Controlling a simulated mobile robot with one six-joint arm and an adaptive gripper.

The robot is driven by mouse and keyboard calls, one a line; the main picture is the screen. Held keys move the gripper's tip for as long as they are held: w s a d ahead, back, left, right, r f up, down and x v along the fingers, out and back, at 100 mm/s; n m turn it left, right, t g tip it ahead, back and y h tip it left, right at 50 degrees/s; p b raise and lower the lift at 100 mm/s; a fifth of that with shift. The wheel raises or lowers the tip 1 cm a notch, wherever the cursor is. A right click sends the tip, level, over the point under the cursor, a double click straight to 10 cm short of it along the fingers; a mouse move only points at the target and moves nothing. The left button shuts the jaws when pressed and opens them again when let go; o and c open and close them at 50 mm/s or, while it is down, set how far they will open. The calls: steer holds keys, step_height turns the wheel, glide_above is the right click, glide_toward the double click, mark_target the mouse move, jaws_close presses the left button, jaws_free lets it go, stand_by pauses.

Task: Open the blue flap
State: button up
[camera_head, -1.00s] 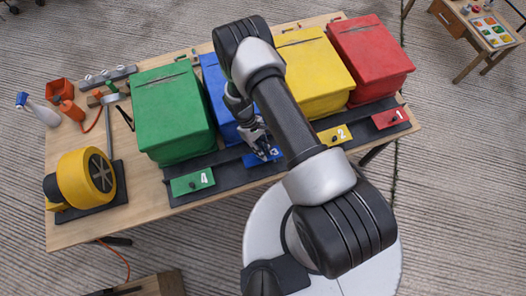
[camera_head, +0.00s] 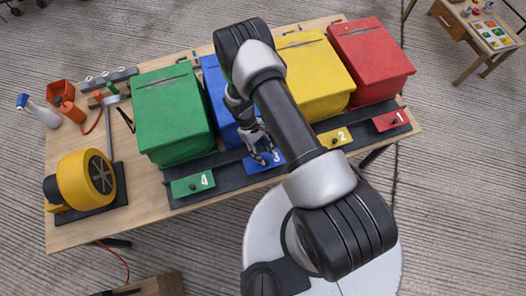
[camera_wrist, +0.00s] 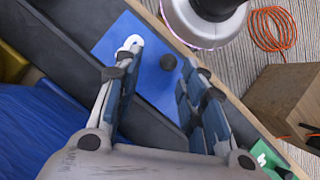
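The blue flap (camera_head: 266,165), marked 3, lies flat on the dark strip in front of the blue box (camera_head: 215,84). My arm hides part of the blue box in the head view.
Green flap 4 (camera_head: 193,185), yellow flap 2 (camera_head: 334,137) and red flap 1 (camera_head: 391,120) lie along the same strip. Green (camera_head: 172,112), yellow (camera_head: 315,72) and red (camera_head: 370,60) boxes stand behind. A yellow blower (camera_head: 82,180) is at the left.

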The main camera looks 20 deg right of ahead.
steer(key=v, duration=1.2)
steer(key=shift+a+r, duration=0.1)
step_height(320, 180, up, 26)
steer(key=d+m+t+y+b, duration=0.1)
steer(key=m+t+b, duration=0.1)
steer(key=m+t, duration=0.15)
steer(key=s+r+t+b, duration=0.1)
steer(key=s+r+t, duration=0.1)
steer(key=s, duration=0.4)
steer(key=s+d+r+m+t+b, duration=0.1)
steer(key=s+r+t, duration=0.1)
steer(key=s+r, duration=0.3)
steer(key=s+r+m+t+y+b, duration=0.1)
steer(key=s+r+t, duration=0.1)
steer(key=s, duration=0.6)
steer(key=shift+d+r, duration=0.4)
steer(key=shift+r, duration=0.5)
steer(key=shift+m, duration=0.25)
